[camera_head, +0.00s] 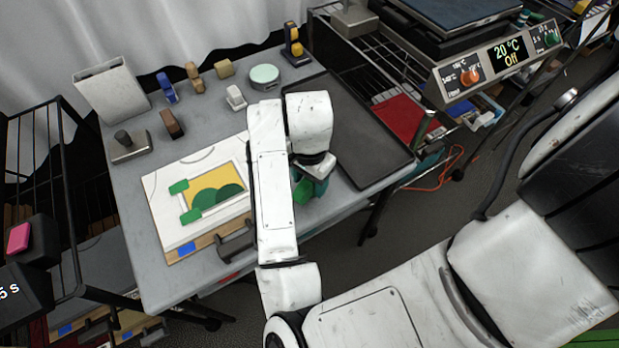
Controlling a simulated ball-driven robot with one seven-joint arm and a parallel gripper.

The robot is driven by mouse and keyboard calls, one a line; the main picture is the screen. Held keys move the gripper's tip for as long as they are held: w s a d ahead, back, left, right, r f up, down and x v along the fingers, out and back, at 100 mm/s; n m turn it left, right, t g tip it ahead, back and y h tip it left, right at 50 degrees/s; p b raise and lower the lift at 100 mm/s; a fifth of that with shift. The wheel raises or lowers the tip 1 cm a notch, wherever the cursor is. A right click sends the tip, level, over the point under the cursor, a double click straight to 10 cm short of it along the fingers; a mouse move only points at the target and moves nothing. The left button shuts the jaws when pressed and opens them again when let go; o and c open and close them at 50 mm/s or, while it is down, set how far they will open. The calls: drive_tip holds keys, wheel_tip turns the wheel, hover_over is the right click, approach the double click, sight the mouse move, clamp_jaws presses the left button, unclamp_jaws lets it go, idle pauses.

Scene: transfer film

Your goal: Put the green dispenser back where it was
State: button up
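A green object (305,189), which looks like the green dispenser, shows just below my gripper (318,168) at the table's front edge side, between the white board and the dark tray. The wrist and arm cover much of it. Whether the fingers close on it or only hover over it cannot be told, nor whether it touches the table. A white board (160,205) with a yellow and green picture (216,184) lies left of my arm; green corner pieces (179,187) sit on the picture's left side.
At the back of the table (135,170) stand small blue (167,88), tan (194,76) and white (236,97) objects and a mint round tin (264,75). The dark tray (350,135) lies empty at right. A heat press (490,65) stands beyond it.

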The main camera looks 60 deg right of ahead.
drive_tip(key=shift+o, duration=0.7)
drive_tip(key=shift+r, duration=0.25)
wheel_tip(320, 180, up, 12)
drive_tip(key=p, duration=0.3)
drive_tip(key=shift+p, duration=0.35)
